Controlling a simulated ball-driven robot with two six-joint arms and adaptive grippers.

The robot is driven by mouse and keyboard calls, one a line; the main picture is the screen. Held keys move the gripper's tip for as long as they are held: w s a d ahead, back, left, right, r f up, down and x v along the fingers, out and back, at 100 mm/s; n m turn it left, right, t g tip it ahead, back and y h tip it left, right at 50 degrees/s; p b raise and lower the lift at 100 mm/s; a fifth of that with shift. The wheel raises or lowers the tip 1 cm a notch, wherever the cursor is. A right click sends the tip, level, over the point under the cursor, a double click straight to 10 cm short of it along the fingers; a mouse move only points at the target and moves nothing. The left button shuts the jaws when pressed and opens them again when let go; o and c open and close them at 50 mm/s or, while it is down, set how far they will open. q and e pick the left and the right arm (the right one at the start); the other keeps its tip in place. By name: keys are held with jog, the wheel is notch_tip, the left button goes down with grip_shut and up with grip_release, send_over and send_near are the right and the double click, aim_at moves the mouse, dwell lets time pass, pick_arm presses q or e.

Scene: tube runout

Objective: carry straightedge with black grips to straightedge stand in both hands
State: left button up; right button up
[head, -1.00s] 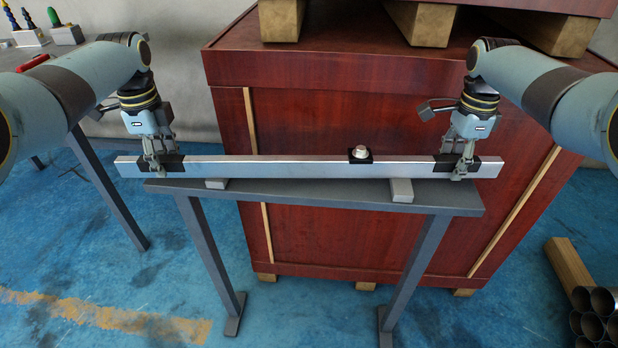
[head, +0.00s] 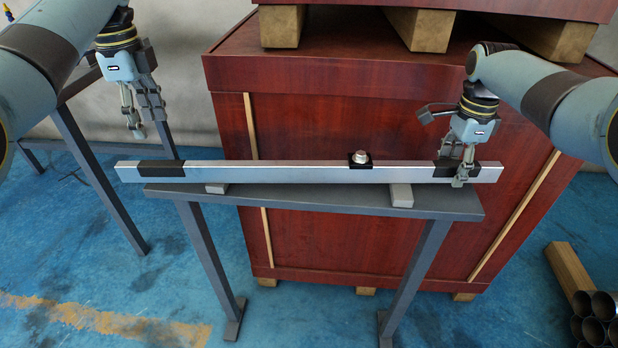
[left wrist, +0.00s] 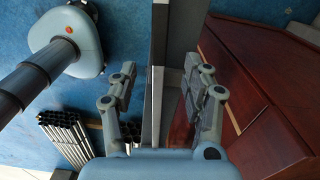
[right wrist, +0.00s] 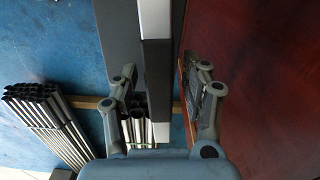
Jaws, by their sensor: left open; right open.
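The straightedge (head: 290,172) is a long silver bar with a black grip (head: 161,168) near its left end and another at its right. It rests level on two grey blocks of the stand (head: 300,195), a dark narrow bench. My left gripper (head: 136,128) is open and empty, above and apart from the left grip. My right gripper (head: 461,176) is open, its fingers on either side of the right grip. In the right wrist view the black grip (right wrist: 158,80) runs between the spread fingers. In the left wrist view the bar (left wrist: 157,95) shows beyond the open fingers.
A small black block with a round knob (head: 360,158) sits on the straightedge. A big red-brown crate (head: 350,110) stands behind the stand. Steel tubes (head: 598,318) lie at the lower right. Another grey table (head: 80,85) is at the left. Blue floor in front is clear.

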jog(key=shift+r, duration=0.15)
pick_arm(q)
jog(key=shift+r, duration=0.65)
pick_arm(e)
notch_tip(320, 180, up, 12)
jog(key=shift+w, duration=0.1)
